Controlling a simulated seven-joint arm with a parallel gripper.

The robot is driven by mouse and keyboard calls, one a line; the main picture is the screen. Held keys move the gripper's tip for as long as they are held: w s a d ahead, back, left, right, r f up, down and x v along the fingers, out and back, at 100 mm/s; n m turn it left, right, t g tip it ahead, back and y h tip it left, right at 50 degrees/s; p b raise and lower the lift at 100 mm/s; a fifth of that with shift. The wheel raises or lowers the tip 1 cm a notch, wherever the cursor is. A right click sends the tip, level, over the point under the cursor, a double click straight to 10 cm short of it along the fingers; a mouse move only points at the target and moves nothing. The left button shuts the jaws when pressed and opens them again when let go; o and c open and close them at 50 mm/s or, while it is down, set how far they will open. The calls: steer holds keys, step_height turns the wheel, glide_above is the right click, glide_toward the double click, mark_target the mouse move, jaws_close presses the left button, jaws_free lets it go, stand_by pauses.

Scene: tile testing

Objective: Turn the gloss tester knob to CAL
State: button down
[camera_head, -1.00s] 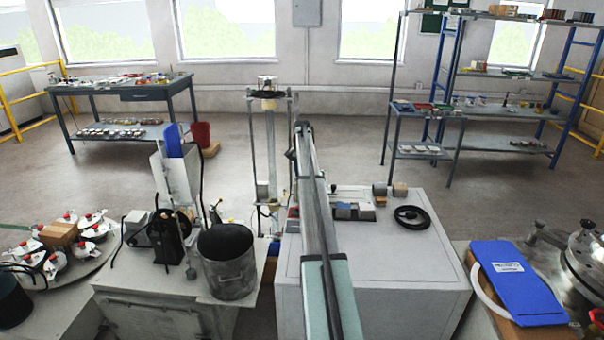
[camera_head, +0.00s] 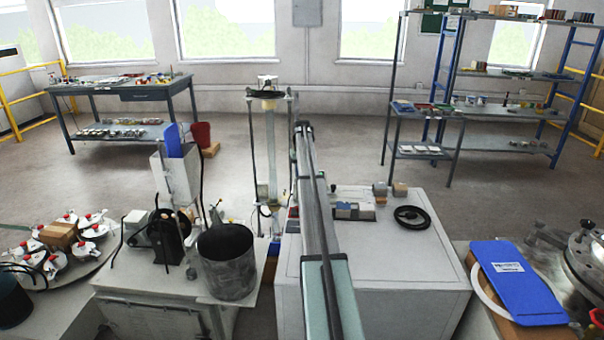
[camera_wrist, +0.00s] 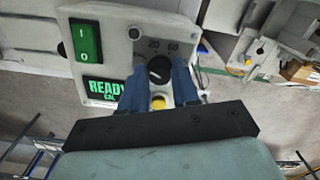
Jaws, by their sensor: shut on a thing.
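The gloss tester (camera_wrist: 118,28) shows in the wrist view as a pale panel. Its round black knob (camera_wrist: 160,66) sits below the markings "20" and "60"; a small light mark shows on its face. My gripper (camera_wrist: 160,76) has its two blue fingers shut on the knob, one on each side. A green lit display (camera_wrist: 104,88) reads "READY" with "CAL" in smaller letters under it. A yellow button (camera_wrist: 158,102) shows between the fingers. In the head view my arm hides the gripper and the knob.
A green rocker switch (camera_wrist: 85,42) is on the panel, left of the knob. In the head view a metal bucket (camera_head: 228,262) stands left of my arm, and a black handwheel (camera_head: 412,217) lies on the white cabinet (camera_head: 405,270) to the right. A blue board (camera_head: 517,283) lies farther right.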

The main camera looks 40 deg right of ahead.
steer(key=shift+n, duration=0.3)
stand_by(0.4)
steer(key=c, duration=0.8)
jaws_free()
steer(key=shift+r, duration=0.15)
step_height(320, 180, up, 14)
steer(key=shift+f, duration=0.25)
